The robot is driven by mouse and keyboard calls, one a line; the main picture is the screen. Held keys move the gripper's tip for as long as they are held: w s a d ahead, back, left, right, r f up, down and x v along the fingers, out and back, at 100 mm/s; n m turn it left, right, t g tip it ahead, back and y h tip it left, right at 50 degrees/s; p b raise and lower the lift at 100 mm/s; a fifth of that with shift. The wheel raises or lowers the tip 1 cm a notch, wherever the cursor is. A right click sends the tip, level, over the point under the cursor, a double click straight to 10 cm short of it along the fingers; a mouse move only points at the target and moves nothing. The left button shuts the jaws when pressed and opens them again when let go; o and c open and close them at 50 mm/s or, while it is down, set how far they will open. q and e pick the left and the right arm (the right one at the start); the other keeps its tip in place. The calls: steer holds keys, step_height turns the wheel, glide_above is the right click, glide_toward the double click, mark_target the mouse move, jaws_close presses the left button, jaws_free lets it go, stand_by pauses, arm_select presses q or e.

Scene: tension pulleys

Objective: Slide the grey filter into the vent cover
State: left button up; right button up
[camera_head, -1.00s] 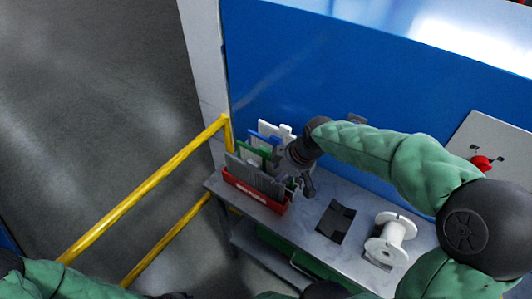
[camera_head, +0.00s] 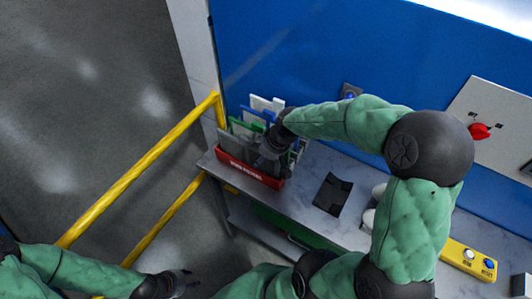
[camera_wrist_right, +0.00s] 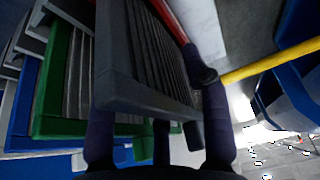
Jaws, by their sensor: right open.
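The grey filter (camera_wrist_right: 150,60), a framed panel with pleats, fills the middle of the right wrist view. It stands in the red rack (camera_head: 250,172) at the left end of the bench. My right gripper (camera_wrist_right: 158,100) is open, with one finger on each side of the filter's near end; I cannot tell whether they touch it. In the head view my right gripper (camera_head: 272,150) is over the rack and hides part of its contents. My left gripper (camera_head: 182,284) is low at the bottom edge, away from the bench; its jaws are unclear. I cannot pick out the vent cover.
Green (camera_wrist_right: 58,85) and blue framed panels stand beside the grey one. A dark folded piece (camera_head: 333,194) lies mid-bench, and a white spool is mostly behind my right arm. A yellow rail (camera_head: 140,170) runs left of the bench. A blue wall rises behind.

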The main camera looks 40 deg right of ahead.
steer(key=shift+w+f, duration=0.1)
steer(key=shift+f, duration=0.05)
jaws_close()
steer(key=shift+r+p, duration=1.35)
steer(key=shift+r, duration=0.7)
stand_by(0.6)
steer(key=shift+r+p, duration=0.95)
steer(key=shift+r, duration=0.6)
steer(key=shift+r+p, duration=1.25)
steer(key=shift+r, duration=0.7)
